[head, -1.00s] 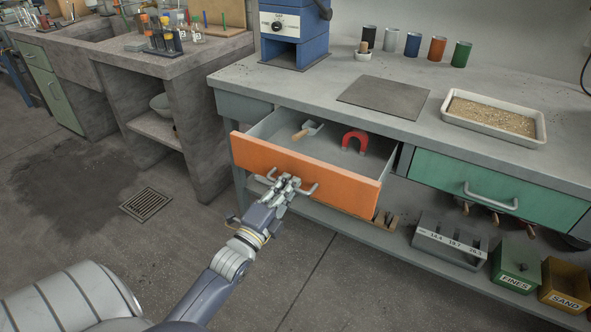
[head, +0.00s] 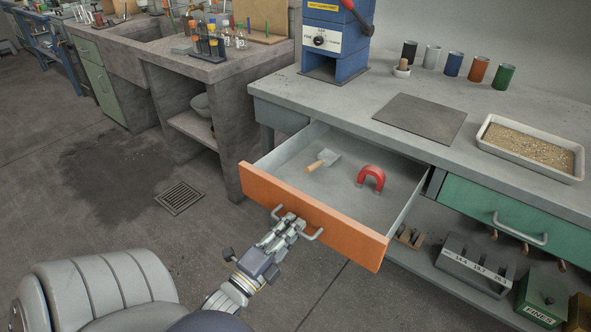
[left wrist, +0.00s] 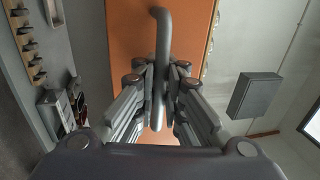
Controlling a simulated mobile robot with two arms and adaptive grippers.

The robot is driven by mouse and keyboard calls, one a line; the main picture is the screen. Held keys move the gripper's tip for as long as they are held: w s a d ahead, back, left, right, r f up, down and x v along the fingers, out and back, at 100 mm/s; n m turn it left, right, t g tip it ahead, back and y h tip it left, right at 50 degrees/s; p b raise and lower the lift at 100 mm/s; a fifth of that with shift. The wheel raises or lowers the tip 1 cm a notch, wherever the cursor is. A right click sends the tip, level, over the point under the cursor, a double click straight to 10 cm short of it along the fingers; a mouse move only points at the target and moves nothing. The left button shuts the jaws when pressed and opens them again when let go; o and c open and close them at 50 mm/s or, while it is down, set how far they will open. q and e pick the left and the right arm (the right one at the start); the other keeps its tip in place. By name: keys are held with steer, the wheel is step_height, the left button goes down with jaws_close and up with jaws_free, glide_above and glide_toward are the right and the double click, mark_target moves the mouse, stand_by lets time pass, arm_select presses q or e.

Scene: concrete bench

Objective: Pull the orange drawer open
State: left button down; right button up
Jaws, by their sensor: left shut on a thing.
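The orange drawer (head: 345,232) stands pulled well out from under the grey bench. Its inside shows a small scoop with a wooden handle (head: 322,161) and a red horseshoe magnet (head: 371,178). My left gripper (head: 289,223) is shut on the drawer's grey bar handle (head: 313,236) at the front. In the left wrist view the handle (left wrist: 161,30) runs between the fingers (left wrist: 158,90), with the orange front (left wrist: 125,45) behind it. My right gripper is not in view.
A green drawer (head: 490,215) is shut at the right. A sand tray (head: 482,139), dark plate (head: 419,122) and several coloured cans stand on the bench top (head: 345,105). Boxes sit on the low shelf. The floor before the drawer is clear around a drain grate (head: 180,198).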

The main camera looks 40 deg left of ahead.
arm_select(q)
steer(key=shift+f, duration=0.2)
steer(key=c, duration=1.7)
jaws_free()
steer(key=shift+r, duration=0.1)
steer(key=shift+s, duration=0.15)
steer(key=v, duration=1.2)
